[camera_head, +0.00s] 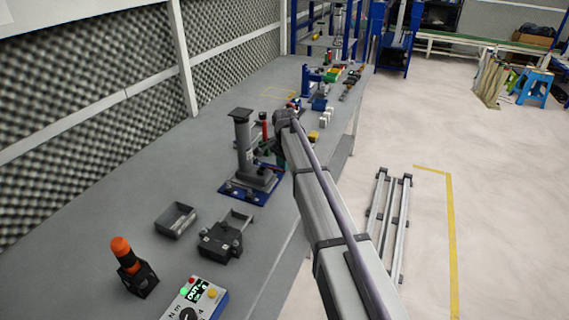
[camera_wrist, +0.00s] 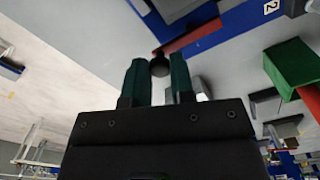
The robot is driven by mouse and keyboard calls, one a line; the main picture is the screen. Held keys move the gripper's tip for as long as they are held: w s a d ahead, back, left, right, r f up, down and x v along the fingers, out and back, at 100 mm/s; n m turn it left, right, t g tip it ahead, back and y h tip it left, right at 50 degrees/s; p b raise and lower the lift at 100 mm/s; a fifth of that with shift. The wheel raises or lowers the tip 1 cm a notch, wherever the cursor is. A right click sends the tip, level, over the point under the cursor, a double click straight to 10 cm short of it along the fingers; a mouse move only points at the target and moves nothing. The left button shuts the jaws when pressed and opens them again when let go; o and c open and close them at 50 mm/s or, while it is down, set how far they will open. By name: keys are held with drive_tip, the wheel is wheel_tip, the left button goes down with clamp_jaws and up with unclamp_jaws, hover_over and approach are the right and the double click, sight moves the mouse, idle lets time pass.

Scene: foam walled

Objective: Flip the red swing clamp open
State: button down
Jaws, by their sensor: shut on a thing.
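The red swing clamp shows in the wrist view as a red bar (camera_wrist: 198,36) with a dark round knob (camera_wrist: 159,66) at its near end. My gripper (camera_wrist: 160,75) has its two green fingers on either side of this knob, shut on it. In the head view my gripper (camera_head: 277,150) is beside the grey post fixture (camera_head: 243,145) on a blue base plate (camera_head: 248,192), partly hidden by my arm. A red upright cylinder (camera_head: 264,127) stands behind the post. The clamp's exact angle is hard to tell.
An open grey tray (camera_head: 176,220), a dark block fixture (camera_head: 221,240), an orange-topped holder (camera_head: 121,246) and a control box (camera_head: 196,298) stand nearer on the bench. A green-and-red block (camera_wrist: 292,66) is at the right in the wrist view. A foam wall (camera_head: 90,95) lines the left.

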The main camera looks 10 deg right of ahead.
drive_tip(key=c, duration=1)
unclamp_jaws()
wheel_tip(320, 180, up, 11)
drive_tip(key=p, duration=1)
drive_tip(key=shift+f+p, duration=0.1)
drive_tip(key=shift+p, duration=0.3)
